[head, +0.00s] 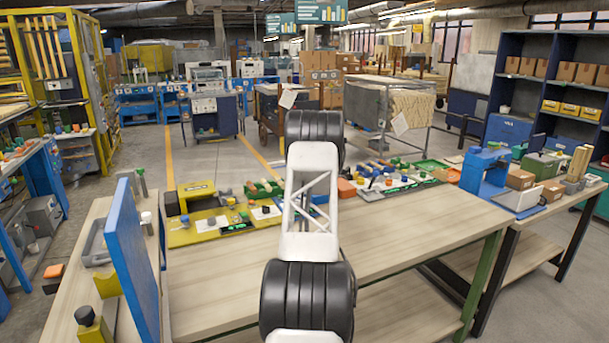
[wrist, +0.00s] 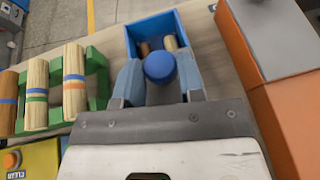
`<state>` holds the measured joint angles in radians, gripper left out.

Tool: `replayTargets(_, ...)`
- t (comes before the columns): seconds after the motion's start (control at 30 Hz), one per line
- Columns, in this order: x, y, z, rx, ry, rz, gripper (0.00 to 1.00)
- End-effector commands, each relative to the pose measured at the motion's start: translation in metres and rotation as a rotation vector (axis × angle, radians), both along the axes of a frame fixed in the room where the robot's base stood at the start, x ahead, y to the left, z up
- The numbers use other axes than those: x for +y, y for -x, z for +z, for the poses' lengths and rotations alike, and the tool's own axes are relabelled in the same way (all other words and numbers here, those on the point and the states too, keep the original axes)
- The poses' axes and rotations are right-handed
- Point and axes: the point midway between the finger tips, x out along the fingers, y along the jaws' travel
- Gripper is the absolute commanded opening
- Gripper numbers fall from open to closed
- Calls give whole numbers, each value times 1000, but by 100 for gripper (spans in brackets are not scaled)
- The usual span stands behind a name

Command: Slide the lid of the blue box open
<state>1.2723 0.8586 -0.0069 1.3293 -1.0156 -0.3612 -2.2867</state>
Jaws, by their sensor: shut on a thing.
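In the wrist view the blue box (wrist: 150,26) lies ahead of my gripper (wrist: 160,71). Its far part is uncovered, and light wooden pieces (wrist: 170,43) show inside. A round blue knob (wrist: 159,67) sits between my two fingers, one on each side, and my gripper is shut on it. The knob appears to belong to the lid; the lid's surface is mostly hidden under the fingers and gripper body. In the head view my own arm covers the gripper, and I cannot make out the box there.
In the wrist view, a green rack (wrist: 97,62) with striped wooden cylinders (wrist: 74,80) stands left of the box. A large orange and grey block (wrist: 262,70) stands close on the right. In the head view the wooden table (head: 420,220) is clear at the front right.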

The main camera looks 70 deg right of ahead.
Motion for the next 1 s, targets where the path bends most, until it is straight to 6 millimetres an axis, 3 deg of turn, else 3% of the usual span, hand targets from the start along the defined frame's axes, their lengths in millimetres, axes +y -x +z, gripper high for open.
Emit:
replayTargets(0.6,40,41,2,-1,2,-1,0)
replayTargets(1.0,46,47,0,0,1,-1,0)
